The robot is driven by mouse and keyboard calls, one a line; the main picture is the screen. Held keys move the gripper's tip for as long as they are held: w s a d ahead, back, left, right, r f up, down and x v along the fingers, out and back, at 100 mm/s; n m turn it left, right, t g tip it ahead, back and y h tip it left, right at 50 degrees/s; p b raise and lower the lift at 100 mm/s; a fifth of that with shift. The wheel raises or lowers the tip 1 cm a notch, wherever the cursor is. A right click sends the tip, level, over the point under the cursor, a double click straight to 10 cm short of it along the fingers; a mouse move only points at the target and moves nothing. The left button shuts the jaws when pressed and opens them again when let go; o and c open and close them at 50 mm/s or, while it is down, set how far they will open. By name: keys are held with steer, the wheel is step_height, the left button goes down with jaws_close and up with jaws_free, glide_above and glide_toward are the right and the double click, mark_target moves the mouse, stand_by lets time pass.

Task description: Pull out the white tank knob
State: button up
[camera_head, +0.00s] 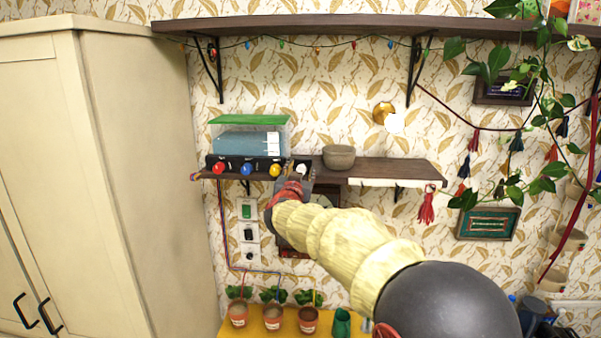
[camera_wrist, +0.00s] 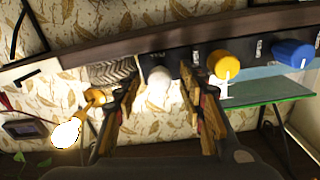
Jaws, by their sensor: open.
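The white tank knob (camera_head: 302,168) is at the right end of the dark knob panel (camera_head: 235,160) on the shelf front. In the wrist view, the white knob (camera_wrist: 158,75) shows between my two fingertips. My gripper (camera_head: 295,181) is open in front of it, with one finger on each side; in the wrist view the gripper (camera_wrist: 160,88) shows gaps at both sides of the knob. The clear tank (camera_head: 250,140) with blue water and a green lid stands behind the panel. My gripper partly hides the knob's surroundings in the head view.
The yellow knob (camera_wrist: 222,65) sits close beside my finger, with the blue knob (camera_wrist: 291,54) farther along and the red knob (camera_head: 219,167) at the far end. A bowl (camera_head: 339,157) is on the shelf (camera_head: 400,168). A tall cabinet (camera_head: 130,150) stands left.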

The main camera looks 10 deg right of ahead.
steer(key=shift+c, duration=0.9)
jaws_close()
